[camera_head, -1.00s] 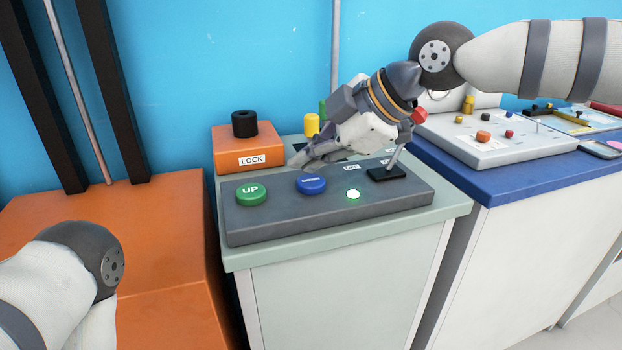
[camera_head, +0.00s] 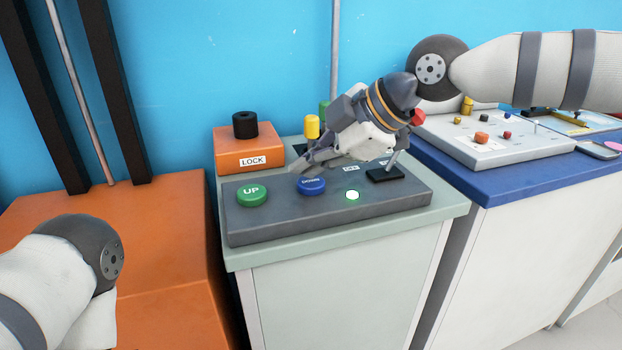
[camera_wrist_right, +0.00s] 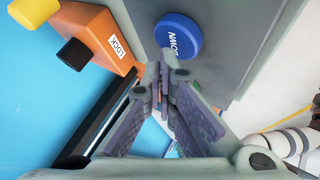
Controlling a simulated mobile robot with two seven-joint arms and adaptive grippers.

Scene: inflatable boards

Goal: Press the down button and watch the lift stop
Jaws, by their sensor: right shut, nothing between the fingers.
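The blue DOWN button (camera_head: 312,185) sits on the grey control panel (camera_head: 270,224), between the green UP button (camera_head: 252,195) and a lit green-white lamp (camera_head: 352,195). My right gripper (camera_head: 305,170) is shut and empty. Its fingertips are just behind and above the DOWN button and cover its far edge in the head view. In the right wrist view the DOWN button (camera_wrist_right: 179,36) lies just beyond the closed fingertips (camera_wrist_right: 160,75); I cannot tell whether they touch it. My left arm shows at the lower left; its gripper is out of view. The lift itself cannot be made out.
An orange LOCK box (camera_head: 249,158) with a black knob stands behind the panel, beside a yellow knob (camera_head: 312,127). A black-based lever (camera_head: 386,174) is at the panel's right. A blue-topped table (camera_head: 485,188) with another panel stands to the right.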

